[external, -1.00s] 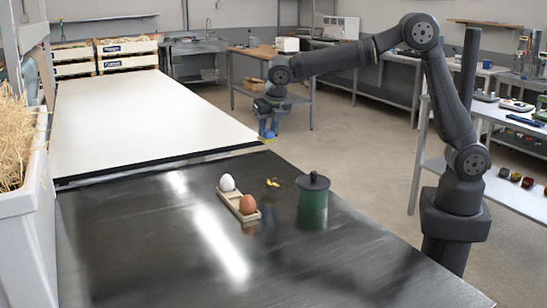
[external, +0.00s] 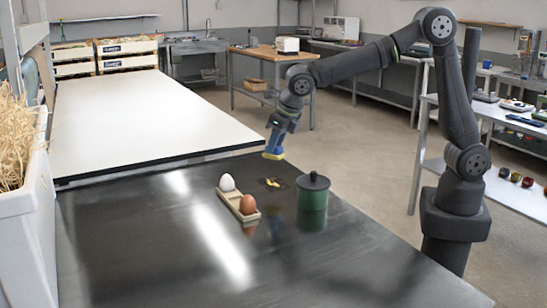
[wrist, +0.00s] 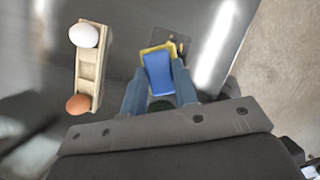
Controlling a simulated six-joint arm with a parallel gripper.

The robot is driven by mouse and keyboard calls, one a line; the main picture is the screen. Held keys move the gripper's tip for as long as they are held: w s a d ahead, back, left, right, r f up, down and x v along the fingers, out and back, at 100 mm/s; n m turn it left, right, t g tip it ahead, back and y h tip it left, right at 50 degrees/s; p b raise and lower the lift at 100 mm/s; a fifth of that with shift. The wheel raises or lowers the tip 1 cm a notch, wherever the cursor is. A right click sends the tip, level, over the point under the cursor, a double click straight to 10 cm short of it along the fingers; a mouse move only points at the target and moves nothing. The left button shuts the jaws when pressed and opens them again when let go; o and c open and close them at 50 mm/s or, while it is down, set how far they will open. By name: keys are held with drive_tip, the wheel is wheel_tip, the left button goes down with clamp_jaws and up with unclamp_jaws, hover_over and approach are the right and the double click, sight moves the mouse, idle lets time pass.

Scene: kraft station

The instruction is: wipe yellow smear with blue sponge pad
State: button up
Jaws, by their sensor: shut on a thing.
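The blue sponge pad (external: 274,146) with a yellow underside is held in my gripper (external: 278,134), tilted, above the far part of the black table. In the wrist view the blue pad (wrist: 158,72) sits between the two fingers of my gripper (wrist: 158,88), which are shut on it. The yellow smear (external: 272,183) lies on the dark table, nearer the camera than the pad and apart from it. In the wrist view the smear (wrist: 180,45) is partly hidden behind the pad.
A wooden egg holder (external: 236,208) with a white egg (external: 227,183) and a brown egg (external: 248,205) stands left of the smear. A green lidded pot (external: 312,200) stands to its right. A white-topped table (external: 140,115) lies behind. The front of the black table (external: 130,250) is clear.

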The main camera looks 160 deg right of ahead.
drive_tip(key=shift+w+a+f+n+t, duration=0.2)
drive_tip(key=shift+w+a+f+n, duration=0.35)
drive_tip(key=shift+f, duration=0.75)
drive_tip(key=shift+w+a+f+n+t, duration=0.2)
drive_tip(key=shift+w+a+f+n, duration=0.4)
drive_tip(key=shift+f, duration=0.75)
drive_tip(key=shift+w+a+f+n+t, duration=0.2)
drive_tip(key=shift+w+a+f+n, duration=0.35)
drive_tip(key=shift+f, duration=0.75)
drive_tip(key=shift+s+d+f, duration=0.3)
drive_tip(key=shift+s+d, duration=0.1)
drive_tip(key=shift+d, duration=0.15)
drive_tip(key=shift+s+d+f, duration=0.25)
drive_tip(key=shift+s+d, duration=0.1)
drive_tip(key=shift+d, duration=0.15)
drive_tip(key=shift+c, duration=0.3)
drive_tip(key=shift+s+d, duration=2.65)
drive_tip(key=shift+w+a, duration=3.5)
drive_tip(key=shift+w+r, duration=0.1)
drive_tip(key=shift+r, duration=0.1)
wheel_tip(320, 180, up, 8)
drive_tip(key=shift+f, duration=0.15)
